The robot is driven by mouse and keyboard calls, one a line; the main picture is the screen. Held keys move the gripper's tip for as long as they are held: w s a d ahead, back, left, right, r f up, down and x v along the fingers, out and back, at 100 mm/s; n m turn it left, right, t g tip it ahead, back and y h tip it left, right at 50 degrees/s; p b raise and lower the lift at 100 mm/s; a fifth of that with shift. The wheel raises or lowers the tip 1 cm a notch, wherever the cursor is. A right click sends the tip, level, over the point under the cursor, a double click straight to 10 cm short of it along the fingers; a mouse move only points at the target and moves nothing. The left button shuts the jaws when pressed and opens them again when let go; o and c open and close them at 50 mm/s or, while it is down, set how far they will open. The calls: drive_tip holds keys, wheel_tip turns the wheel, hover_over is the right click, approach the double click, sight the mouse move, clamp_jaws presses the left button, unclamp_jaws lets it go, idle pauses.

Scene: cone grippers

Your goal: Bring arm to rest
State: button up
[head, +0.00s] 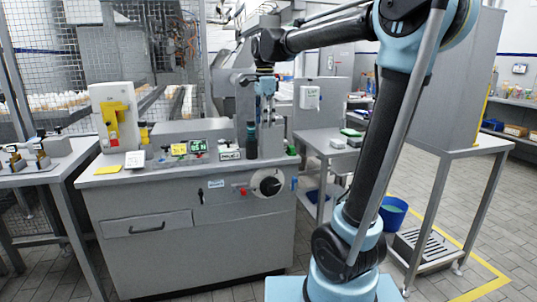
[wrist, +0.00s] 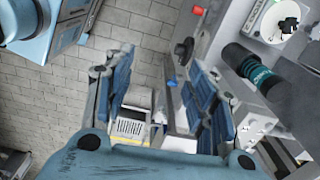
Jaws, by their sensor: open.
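My arm rises from its blue base at the right of the head view and bends over to the left. My gripper (head: 266,108) hangs pointing down above the right part of the grey machine cabinet (head: 150,225). In the wrist view my gripper (wrist: 157,88) has its two padded fingers wide apart with nothing between them. A dark cylinder with a green band (head: 251,140) stands upright on the cabinet top, just left of and below the gripper. It also shows right of the fingers in the wrist view (wrist: 250,72), apart from them.
A yellow and white dispenser (head: 116,115) and small digital displays (head: 198,147) stand on the cabinet top. A side table (head: 325,145) is to its right. A blue bucket (head: 393,212) and a tall grey cabinet (head: 455,80) stand behind my arm. Tiled floor is open at the lower right.

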drive_tip(key=s+d+f+n+t, duration=0.1)
drive_tip(key=s+d+f+n, duration=0.6)
drive_tip(key=s+d+f, duration=0.45)
drive_tip(key=s+d+f+n, duration=0.3)
drive_tip(key=s+d+f, duration=0.1)
drive_tip(key=s+f, duration=0.2)
drive_tip(key=s+d+f+n+t, duration=0.1)
drive_tip(key=s+d+f+n, duration=0.3)
drive_tip(key=f, duration=0.5)
drive_tip(key=s, duration=0.2)
drive_tip(key=shift+s+d, duration=0.35)
drive_tip(key=shift+f, duration=0.1)
